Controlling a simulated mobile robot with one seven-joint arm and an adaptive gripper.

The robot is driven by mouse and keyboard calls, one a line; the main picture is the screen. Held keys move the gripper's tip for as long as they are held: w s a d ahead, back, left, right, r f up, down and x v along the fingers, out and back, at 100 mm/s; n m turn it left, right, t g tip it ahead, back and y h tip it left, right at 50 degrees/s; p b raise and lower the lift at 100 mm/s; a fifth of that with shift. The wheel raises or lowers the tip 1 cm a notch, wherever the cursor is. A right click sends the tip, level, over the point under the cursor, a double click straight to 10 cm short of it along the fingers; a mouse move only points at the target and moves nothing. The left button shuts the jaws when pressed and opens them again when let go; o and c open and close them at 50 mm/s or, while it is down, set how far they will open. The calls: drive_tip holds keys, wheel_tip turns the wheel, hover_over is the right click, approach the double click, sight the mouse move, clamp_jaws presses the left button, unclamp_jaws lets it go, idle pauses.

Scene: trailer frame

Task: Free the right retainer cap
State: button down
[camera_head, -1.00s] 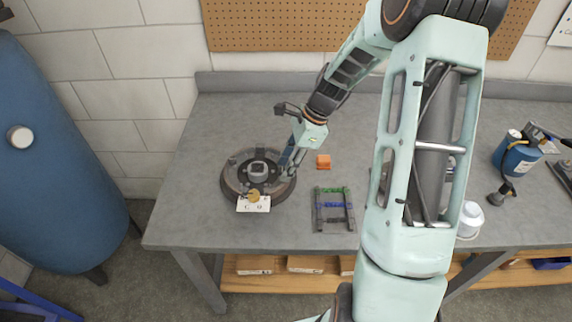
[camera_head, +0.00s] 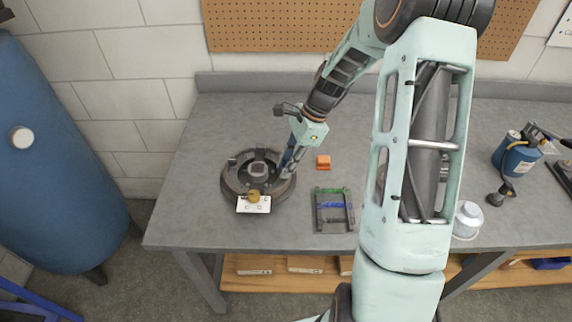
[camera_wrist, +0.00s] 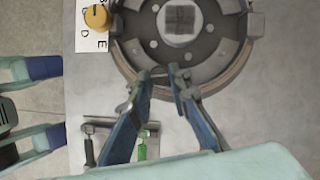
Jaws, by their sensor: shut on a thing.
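A round dark brake assembly (camera_head: 232,188) lies on the bench at left, with a pale square-topped hub (camera_head: 258,169) at its centre. In the wrist view its ring (camera_wrist: 238,75) and hub (camera_wrist: 179,20) show at the top. My gripper (camera_head: 286,174) reaches down to the right side of the assembly. In the wrist view my gripper (camera_wrist: 166,73) has its two blue fingers angled together at the assembly's rim, with a small grey part between the tips. This part seems to be the right retainer cap, mostly hidden by the fingertips.
A white lettered card (camera_head: 254,205) with a yellow knob (camera_head: 254,195) sits at the assembly's front edge. An orange block (camera_head: 323,162) and a dark tray with green and blue bars (camera_head: 320,218) lie to the right. Clear bench lies behind the assembly.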

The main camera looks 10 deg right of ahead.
drive_tip(key=n, duration=0.1)
drive_tip(key=n+g, duration=0.1)
drive_tip(key=n, duration=0.2)
drive_tip(key=shift+w+g+p, duration=0.25)
drive_tip(key=shift+g+p, duration=0.1)
drive_tip(key=shift+g, duration=0.05)
drive_tip(key=n, duration=0.2)
drive_tip(key=n+g+h, duration=0.1)
drive_tip(key=n, duration=0.1)
drive_tip(key=shift+w+a, duration=0.15)
drive_tip(key=n, duration=0.1)
drive_tip(key=n+g+h, duration=0.1)
drive_tip(key=n, duration=0.1)
drive_tip(key=shift+w+a+n, duration=0.15)
drive_tip(key=shift+n, duration=0.15)
drive_tip(key=n+h, duration=0.1)
drive_tip(key=n, duration=0.3)
drive_tip(key=shift+a+n+g+h, duration=0.15)
drive_tip(key=shift+n+g+h, duration=0.15)
drive_tip(key=shift+h, duration=0.1)
drive_tip(key=c, duration=1.8)
unclamp_jaws()
drive_tip(key=v, duration=1.2)
